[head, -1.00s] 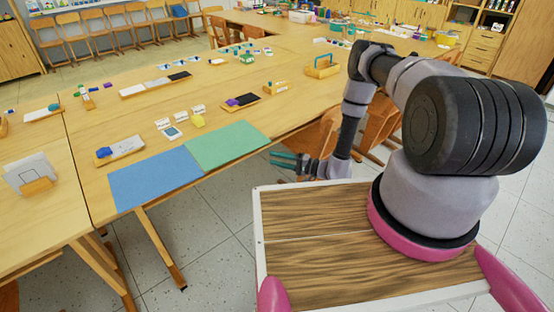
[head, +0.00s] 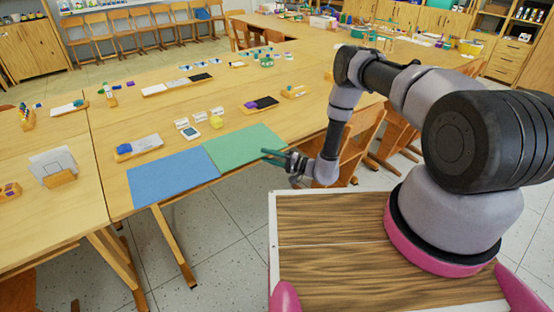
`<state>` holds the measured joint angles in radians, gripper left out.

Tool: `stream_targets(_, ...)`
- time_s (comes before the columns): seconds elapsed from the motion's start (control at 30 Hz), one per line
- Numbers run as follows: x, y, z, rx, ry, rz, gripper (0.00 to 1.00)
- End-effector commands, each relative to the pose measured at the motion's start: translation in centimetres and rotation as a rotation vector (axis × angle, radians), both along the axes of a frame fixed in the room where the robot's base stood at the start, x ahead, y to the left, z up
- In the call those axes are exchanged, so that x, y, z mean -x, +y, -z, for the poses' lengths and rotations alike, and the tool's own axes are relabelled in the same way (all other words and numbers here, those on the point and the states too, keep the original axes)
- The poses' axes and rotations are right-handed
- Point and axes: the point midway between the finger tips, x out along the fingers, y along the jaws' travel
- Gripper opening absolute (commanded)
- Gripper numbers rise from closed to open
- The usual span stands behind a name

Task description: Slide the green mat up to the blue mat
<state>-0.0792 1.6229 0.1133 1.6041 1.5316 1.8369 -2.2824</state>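The green mat (head: 246,148) lies flat on the wooden table near its front edge. The blue mat (head: 172,178) lies flat to its left. Their facing edges run side by side, with no clear gap visible from here. My gripper (head: 265,155) is at the green mat's front right part, its teal fingers pointing left. The fingers appear apart with nothing between them. The tips overlap the mat's front edge in the picture; I cannot tell whether they touch it.
Behind the mats are a tray with a blue item (head: 138,147), small white cards with a yellow lump (head: 216,122), and a tray with dark blocks (head: 260,105). A wooden chair (head: 362,135) stands by the table, behind my arm. The table's front edge is close to both mats.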

Motion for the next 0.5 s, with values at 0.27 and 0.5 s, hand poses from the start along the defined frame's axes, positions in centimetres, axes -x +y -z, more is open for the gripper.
stream_targets(0.27,-0.22,0.44,0.01,0.0,0.0,0.0,0.4)
stream_targets(0.5,-0.19,0.43,0.01,0.0,0.0,0.0,0.0)
